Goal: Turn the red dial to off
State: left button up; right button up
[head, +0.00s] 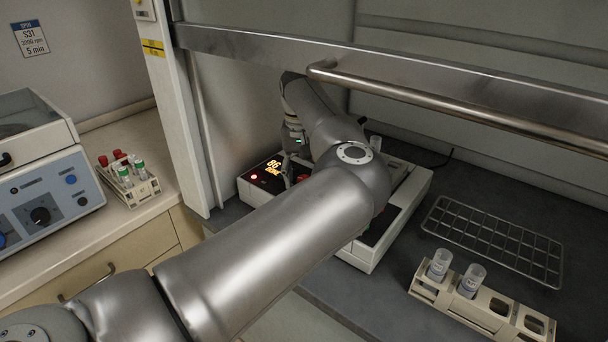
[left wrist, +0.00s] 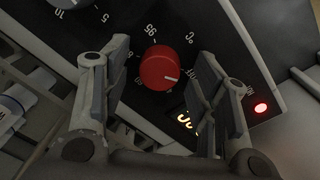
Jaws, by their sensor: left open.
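The red dial (left wrist: 160,67) shows in the left wrist view on the black panel of a white device, with white numbers around it and a white pointer line toward its lower right. My left gripper (left wrist: 163,80) is open, with one finger on each side of the dial; I cannot tell whether they touch it. The left gripper (head: 293,168) is partly hidden there. My right gripper is not in view.
The metal sash handle (head: 460,108) runs above my arm. A tube rack (head: 480,306) with two vials and a wire rack (head: 495,240) stand to the right. A lit red lamp (left wrist: 260,107) sits beside the dial. Another tube rack (head: 130,185) stands left, outside the hood.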

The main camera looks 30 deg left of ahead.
pick_arm(q)
notch_tip(320, 180, up, 8)
jog(key=shift+s+a+f, duration=0.1)
jog(key=shift+a+f, duration=0.05)
jog(key=shift+f, duration=0.1)
dwell(0.5)
